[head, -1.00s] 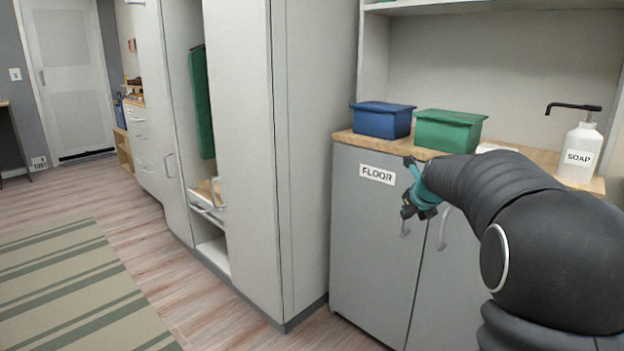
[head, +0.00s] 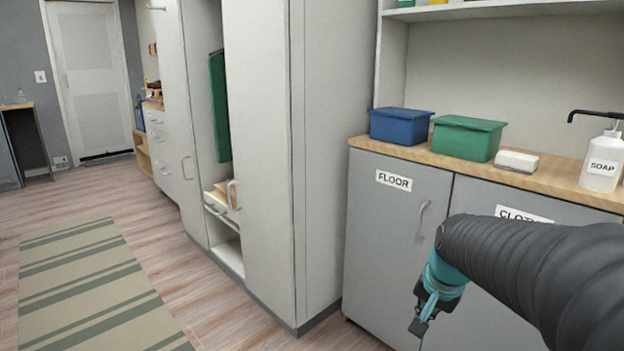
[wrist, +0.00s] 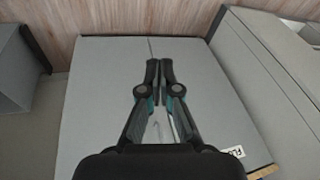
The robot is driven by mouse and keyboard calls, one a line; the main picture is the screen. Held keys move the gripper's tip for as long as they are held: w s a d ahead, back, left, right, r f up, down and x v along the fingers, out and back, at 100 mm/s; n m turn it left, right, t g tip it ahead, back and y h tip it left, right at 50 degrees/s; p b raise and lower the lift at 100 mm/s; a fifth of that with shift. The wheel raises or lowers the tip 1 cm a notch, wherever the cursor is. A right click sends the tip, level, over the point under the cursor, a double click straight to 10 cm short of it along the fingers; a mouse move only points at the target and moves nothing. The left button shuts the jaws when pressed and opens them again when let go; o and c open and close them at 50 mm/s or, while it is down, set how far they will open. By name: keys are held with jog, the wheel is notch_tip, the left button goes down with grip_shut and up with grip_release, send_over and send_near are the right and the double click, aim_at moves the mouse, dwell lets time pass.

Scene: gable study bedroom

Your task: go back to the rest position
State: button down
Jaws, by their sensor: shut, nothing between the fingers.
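My gripper (head: 419,328) hangs at the end of my arm in front of the grey cabinet doors, pointing down and to the left in the head view. Its fingers are shut with nothing between them. In the wrist view my gripper (wrist: 159,64) shows its two fingertips together, over the grey cabinet front. The cabinet's left door (head: 388,235) is labelled FLOOR and looks closed. The right door (head: 478,197) carries a label that my arm partly covers. I cannot tell from these frames whether the gripper touches a door.
On the wooden counter (head: 555,176) stand a blue bin (head: 400,127), a green bin (head: 467,139), a white block (head: 516,161) and a soap bottle (head: 601,163). A tall wardrobe (head: 262,140) stands left. A striped rug (head: 92,290) lies on open floor.

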jog(key=s+a+r+n, duration=0.1)
jog(key=s+a+n, duration=0.1)
jog(key=s, duration=0.6)
jog(key=s+a+r+n+t, duration=0.1)
jog(key=s+a+n, duration=0.2)
jog(key=s, duration=0.6)
jog(key=shift+s+a+n+t, duration=0.2)
jog(key=shift+s+n+t, duration=0.1)
jog(key=shift+n, duration=0.8)
